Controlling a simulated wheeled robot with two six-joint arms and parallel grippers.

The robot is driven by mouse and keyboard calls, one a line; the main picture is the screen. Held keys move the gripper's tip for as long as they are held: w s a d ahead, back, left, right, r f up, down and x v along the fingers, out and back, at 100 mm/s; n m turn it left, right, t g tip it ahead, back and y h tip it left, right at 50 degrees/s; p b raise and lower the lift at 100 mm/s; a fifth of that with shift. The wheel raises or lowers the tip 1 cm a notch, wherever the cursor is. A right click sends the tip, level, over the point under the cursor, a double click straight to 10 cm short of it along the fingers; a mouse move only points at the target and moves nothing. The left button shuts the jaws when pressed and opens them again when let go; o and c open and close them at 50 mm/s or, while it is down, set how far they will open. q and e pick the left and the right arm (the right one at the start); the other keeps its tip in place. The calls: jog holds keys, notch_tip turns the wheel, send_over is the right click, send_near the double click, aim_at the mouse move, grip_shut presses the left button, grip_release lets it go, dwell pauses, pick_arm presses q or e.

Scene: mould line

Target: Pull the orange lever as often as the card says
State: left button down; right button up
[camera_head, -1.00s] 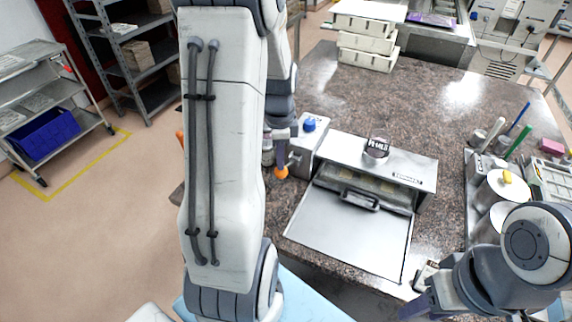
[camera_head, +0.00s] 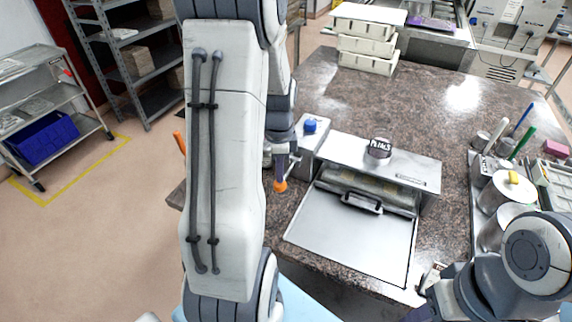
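The orange knob of the lever (camera_head: 280,186) shows at the left side of a steel press (camera_head: 410,168) with a blue button (camera_head: 310,125). My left gripper (camera_head: 282,163) is right above the knob, at the lever. Whether its fingers are closed on the lever is too small and partly hidden to tell.
The press's flat steel plate (camera_head: 350,238) lies in front with a black handle above it. White trays (camera_head: 366,52) are stacked at the back. Lidded pots (camera_head: 508,190) and a holder with pens stand at right. An orange item (camera_head: 179,143) shows left of my arm.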

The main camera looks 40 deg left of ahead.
pick_arm(q)
jog(key=shift+f, duration=0.15)
jog(key=shift+w+f+b, duration=0.2)
jog(key=shift+f+b, duration=0.6)
jog(key=shift+f, duration=0.4)
notch_tip(320, 180, up, 13)
jog(key=p, duration=1.2)
